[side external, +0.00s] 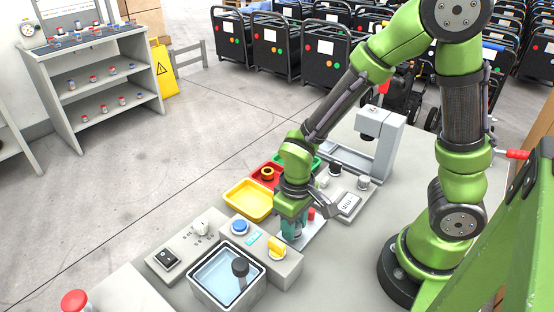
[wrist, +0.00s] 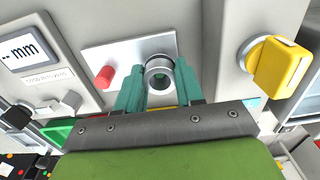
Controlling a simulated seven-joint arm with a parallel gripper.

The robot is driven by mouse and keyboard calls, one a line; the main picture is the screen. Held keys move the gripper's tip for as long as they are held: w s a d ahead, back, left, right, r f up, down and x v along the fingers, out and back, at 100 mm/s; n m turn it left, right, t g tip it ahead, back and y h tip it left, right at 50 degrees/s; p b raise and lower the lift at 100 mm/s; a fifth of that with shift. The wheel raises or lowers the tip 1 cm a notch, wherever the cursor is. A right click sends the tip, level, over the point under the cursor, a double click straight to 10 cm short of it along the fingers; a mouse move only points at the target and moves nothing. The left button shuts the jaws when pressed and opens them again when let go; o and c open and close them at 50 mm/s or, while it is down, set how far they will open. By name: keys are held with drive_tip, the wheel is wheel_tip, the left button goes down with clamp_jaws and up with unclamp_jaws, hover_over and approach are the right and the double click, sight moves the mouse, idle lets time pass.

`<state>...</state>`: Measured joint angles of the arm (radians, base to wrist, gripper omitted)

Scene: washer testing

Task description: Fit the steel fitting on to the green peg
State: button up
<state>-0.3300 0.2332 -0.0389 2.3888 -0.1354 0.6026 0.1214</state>
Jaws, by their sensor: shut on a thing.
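My gripper (wrist: 160,85) points down with its teal fingers shut on the steel fitting (wrist: 159,66), a short grey ring with a dark bore. In the wrist view the fitting is over the metal plate (wrist: 126,50); I cannot tell whether it touches the plate. In the side view my gripper (side external: 292,230) is over the same plate (side external: 312,233), and the fingers hide the fitting. A red peg (wrist: 105,77) stands on the plate to the left of the fitting, and also shows in the side view (side external: 311,214). I cannot make out the green peg in either view.
A yellow knob (wrist: 278,66) on a grey box is close to the right of the fingers in the wrist view. A water basin (side external: 228,276), a yellow tray (side external: 248,201), a red tray (side external: 262,172) and a grey press stand (side external: 376,140) surround the plate.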

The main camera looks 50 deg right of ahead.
drive_tip(key=shift+r, duration=1.85)
